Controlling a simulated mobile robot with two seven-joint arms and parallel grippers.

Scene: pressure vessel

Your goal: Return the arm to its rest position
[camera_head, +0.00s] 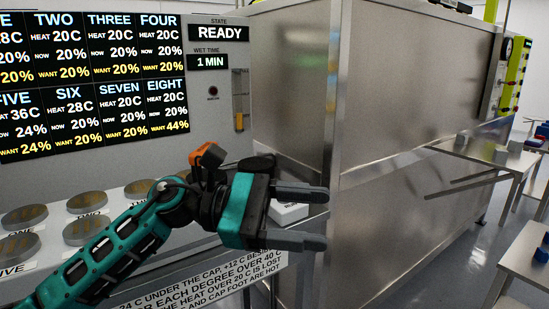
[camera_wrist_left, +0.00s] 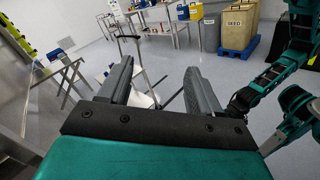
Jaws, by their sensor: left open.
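My left gripper (camera_head: 318,218) is open and empty in the head view. Its teal arm comes in from the lower left, and the two dark fingers point right, in front of the large steel cabinet. In the left wrist view its fingers (camera_wrist_left: 158,75) are spread apart with nothing between them. Another teal arm of mine (camera_wrist_left: 275,75) shows at the right of the left wrist view. Its dark end is partly hidden behind the left gripper, and its jaws cannot be made out.
A panel with screens (camera_head: 95,85) stands behind my left arm, above a bench with round metal caps (camera_head: 85,231). A white block (camera_head: 288,212) lies just behind the fingers. The steel cabinet (camera_head: 400,120) fills the middle. Tables (camera_head: 490,157) stand at the right, with open floor between.

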